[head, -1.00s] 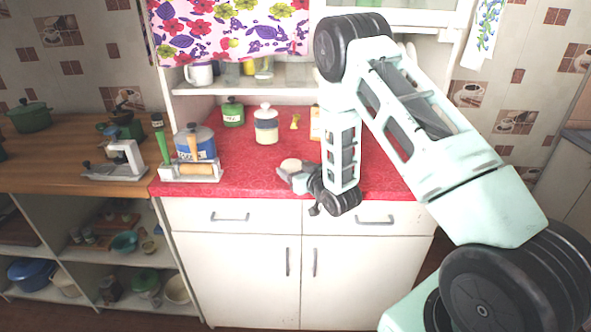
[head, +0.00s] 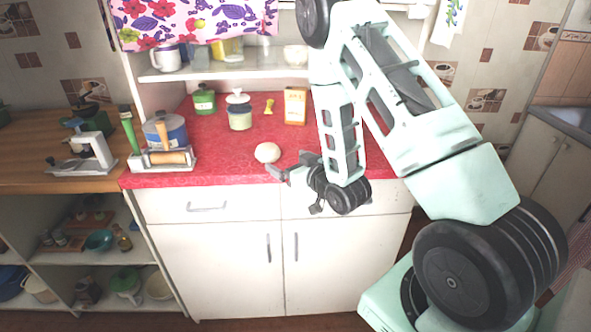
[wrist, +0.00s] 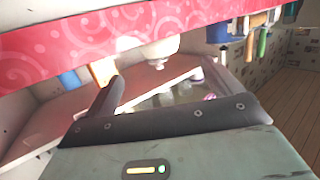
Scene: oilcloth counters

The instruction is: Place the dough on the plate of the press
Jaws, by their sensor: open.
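The dough (head: 267,152) is a pale round ball on the red counter (head: 225,160), near its front edge. My gripper (head: 277,172) is open and empty at that edge, just in front and to the right of the dough, apart from it as far as I can tell. The press (head: 88,155), a pale frame with a low base plate, stands on the wooden counter at far left; its plate looks empty. In the wrist view, upside down, the gripper's dark jaws (wrist: 165,105) show. A pale rounded shape (wrist: 150,52) beyond them may be the dough.
A rack with a rolling pin (head: 165,158) and a blue pot (head: 165,132) stand between the dough and the press. A white jar (head: 239,115), a green jar (head: 204,100) and an orange box (head: 295,106) stand behind. The red counter's middle is clear.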

